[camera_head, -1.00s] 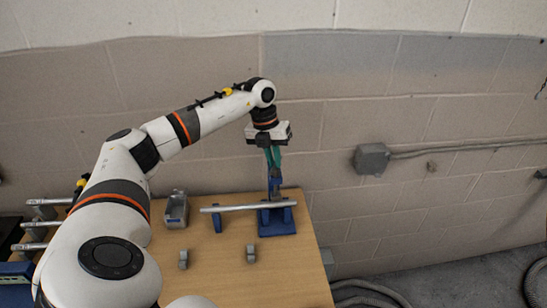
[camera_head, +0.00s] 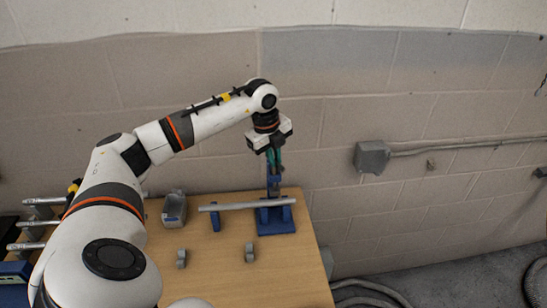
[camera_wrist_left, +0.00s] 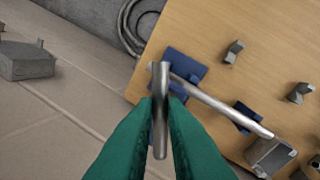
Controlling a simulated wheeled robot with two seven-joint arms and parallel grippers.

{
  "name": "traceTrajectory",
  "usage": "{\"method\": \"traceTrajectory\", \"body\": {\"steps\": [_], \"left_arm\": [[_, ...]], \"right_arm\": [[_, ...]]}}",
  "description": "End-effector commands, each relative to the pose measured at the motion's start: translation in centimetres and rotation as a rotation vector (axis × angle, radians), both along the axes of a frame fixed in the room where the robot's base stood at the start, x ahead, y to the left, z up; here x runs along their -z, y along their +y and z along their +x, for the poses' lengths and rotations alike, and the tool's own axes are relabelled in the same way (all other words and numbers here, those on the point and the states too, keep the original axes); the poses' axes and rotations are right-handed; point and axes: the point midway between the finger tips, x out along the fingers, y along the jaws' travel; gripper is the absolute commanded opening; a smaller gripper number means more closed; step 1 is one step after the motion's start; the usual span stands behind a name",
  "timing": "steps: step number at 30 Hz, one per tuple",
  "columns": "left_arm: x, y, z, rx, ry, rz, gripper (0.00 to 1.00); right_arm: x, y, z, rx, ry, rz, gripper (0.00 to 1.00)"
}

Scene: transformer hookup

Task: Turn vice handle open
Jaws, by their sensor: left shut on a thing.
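The blue vice (camera_head: 275,216) stands near the right back edge of the wooden table, and its base also shows in the left wrist view (camera_wrist_left: 184,68). A grey metal rod (camera_head: 230,207) runs from the vice to a small blue support (camera_head: 215,217). The vice handle is a metal bar (camera_wrist_left: 160,105) in the left wrist view, standing between the green fingers. My left gripper (camera_head: 274,160) points down above the vice, and in the left wrist view its fingers (camera_wrist_left: 160,125) are shut on the handle. My right gripper is not in view.
A grey metal box (camera_head: 174,209) stands left of the rod. Two small grey clamps (camera_head: 181,258) (camera_head: 250,252) sit on the front part of the table (camera_head: 215,280). A wall box (camera_head: 371,157) with conduit is at right. Several metal rods lie at far left.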

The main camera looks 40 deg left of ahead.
Motion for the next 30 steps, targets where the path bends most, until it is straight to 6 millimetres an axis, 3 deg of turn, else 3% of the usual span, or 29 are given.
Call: {"method": "traceTrajectory", "body": {"steps": [18, 30], "left_arm": [[0.0, -0.2, 0.4, -0.581, -0.005, 0.000, 0.00], [-0.1, -0.3, 0.6, -0.861, -0.005, -0.001, 0.00]], "right_arm": [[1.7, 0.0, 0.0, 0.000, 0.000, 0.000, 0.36], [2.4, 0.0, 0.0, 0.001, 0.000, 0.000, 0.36]]}}
